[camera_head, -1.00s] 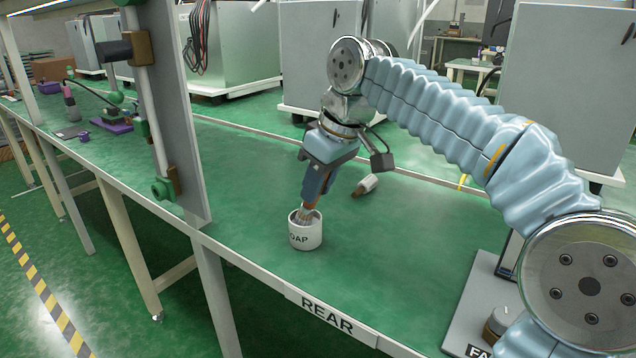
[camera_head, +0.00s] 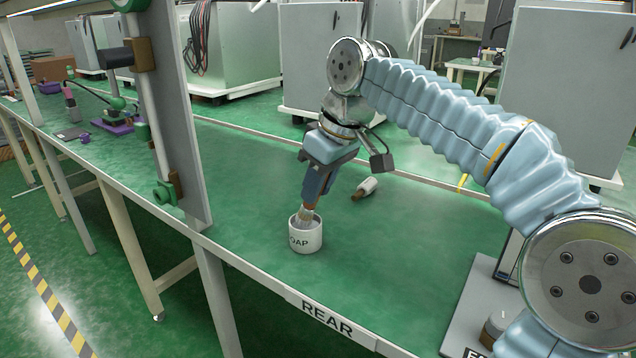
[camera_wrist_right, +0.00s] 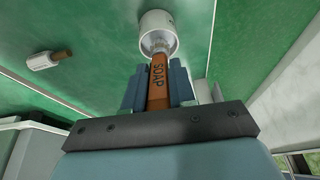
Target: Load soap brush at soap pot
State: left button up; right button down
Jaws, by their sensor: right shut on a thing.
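The white soap pot (camera_head: 305,238), lettered in black, stands upright on the green bench, near its front edge. My right gripper (camera_head: 314,198) is above the pot, pointing down, and is shut on the soap brush (camera_head: 306,213). The brush has a brown handle marked SOAP, seen in the right wrist view (camera_wrist_right: 158,78) between the two fingers. Its pale bristle end reaches into the pot's mouth (camera_wrist_right: 157,34); the tip is hidden inside. My left gripper is not in view.
A grey upright panel (camera_head: 180,110) with a pipe stands to the left. The REAR label (camera_head: 327,316) is on the front edge.

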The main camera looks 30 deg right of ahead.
notch_tip(320, 180, up, 4)
jog(key=p, duration=0.3)
jog(key=shift+r, duration=1)
